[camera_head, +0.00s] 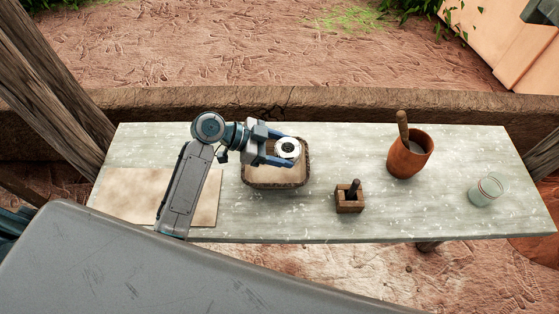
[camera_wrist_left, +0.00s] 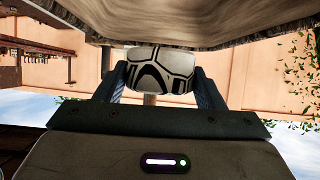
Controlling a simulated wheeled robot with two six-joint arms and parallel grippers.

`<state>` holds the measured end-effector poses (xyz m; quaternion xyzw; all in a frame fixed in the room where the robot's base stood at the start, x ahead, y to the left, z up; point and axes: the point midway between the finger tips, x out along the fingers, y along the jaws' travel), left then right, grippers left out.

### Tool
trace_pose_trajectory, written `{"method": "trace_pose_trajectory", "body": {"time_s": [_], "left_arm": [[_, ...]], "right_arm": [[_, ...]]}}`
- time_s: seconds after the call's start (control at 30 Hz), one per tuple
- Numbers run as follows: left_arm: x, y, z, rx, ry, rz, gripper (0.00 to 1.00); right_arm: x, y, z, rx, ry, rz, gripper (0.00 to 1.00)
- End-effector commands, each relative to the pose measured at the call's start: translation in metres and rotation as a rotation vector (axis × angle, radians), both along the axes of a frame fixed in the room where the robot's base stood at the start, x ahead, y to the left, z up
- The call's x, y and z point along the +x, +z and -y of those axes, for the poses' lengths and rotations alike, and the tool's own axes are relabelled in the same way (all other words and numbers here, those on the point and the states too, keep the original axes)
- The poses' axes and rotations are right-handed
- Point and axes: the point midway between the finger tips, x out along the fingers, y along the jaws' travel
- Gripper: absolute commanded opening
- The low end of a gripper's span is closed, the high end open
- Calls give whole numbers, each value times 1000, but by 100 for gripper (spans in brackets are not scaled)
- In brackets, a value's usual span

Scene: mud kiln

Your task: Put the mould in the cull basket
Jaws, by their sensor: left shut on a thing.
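A small brown wooden box (camera_head: 349,201) with a dark upright peg, possibly the mould, stands to the right. My right gripper is out of view.
The pale table (camera_head: 300,222) also bears a tan flat board (camera_head: 125,195) at the left, an orange-brown pot (camera_head: 410,160) with a wooden handle sticking out, and a glass jar (camera_head: 485,191) at the right. The table is clear between these. A low mud wall (camera_head: 300,103) runs behind.

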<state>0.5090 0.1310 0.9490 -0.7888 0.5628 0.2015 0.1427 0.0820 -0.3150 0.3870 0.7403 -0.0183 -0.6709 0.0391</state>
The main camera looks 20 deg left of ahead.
Motion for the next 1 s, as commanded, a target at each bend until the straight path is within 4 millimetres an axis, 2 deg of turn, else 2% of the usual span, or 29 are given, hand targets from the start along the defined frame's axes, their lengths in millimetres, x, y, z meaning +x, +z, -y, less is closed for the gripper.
{"method": "trace_pose_trajectory", "body": {"time_s": [0.2, 0.47, 0.83, 0.87, 0.97, 1.0], "left_arm": [[0, -21, 1, -2, 1, -2, 33], [0, -56, 0, -1, 3, -2, 33], [0, -63, 0, 0, 3, 2, 33], [0, -63, 0, 0, 3, 1, 64], [0, -62, 0, 0, 3, 1, 84], [0, -62, 0, 0, 3, 1, 84]], "right_arm": [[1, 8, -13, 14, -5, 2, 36], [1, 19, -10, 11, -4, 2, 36], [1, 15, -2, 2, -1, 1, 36], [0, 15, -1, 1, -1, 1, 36], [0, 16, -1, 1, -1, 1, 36], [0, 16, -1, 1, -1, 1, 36]]}}
